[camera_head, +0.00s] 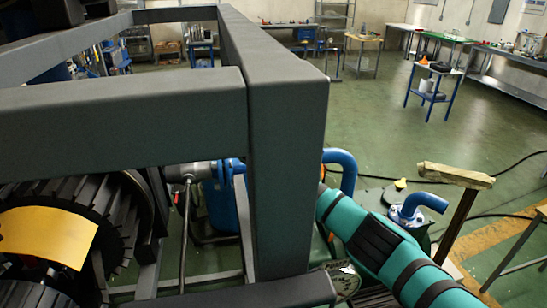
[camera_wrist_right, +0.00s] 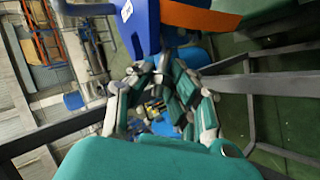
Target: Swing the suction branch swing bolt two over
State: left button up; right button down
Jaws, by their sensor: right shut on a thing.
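My right gripper (camera_wrist_right: 160,100) shows in the right wrist view. Its teal and grey fingers are drawn together just below a blue housing (camera_wrist_right: 140,25) with a white label. The fingers are closed on a small part, seemingly the suction branch swing bolt, but they cover most of it and its tilt cannot be told. In the head view my teal right arm reaches in from the lower right, and its gripper is hidden behind the grey frame post. My left gripper is in neither view.
A thick grey frame post (camera_head: 285,150) and beam (camera_head: 120,125) block the middle and left. Blue curved pipes (camera_head: 343,168) stand near my right arm, with a wooden-topped stand (camera_head: 458,195) beside it. A black finned drum (camera_head: 110,205) lies lower left.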

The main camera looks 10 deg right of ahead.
jog(key=c, duration=1.4)
grip_release()
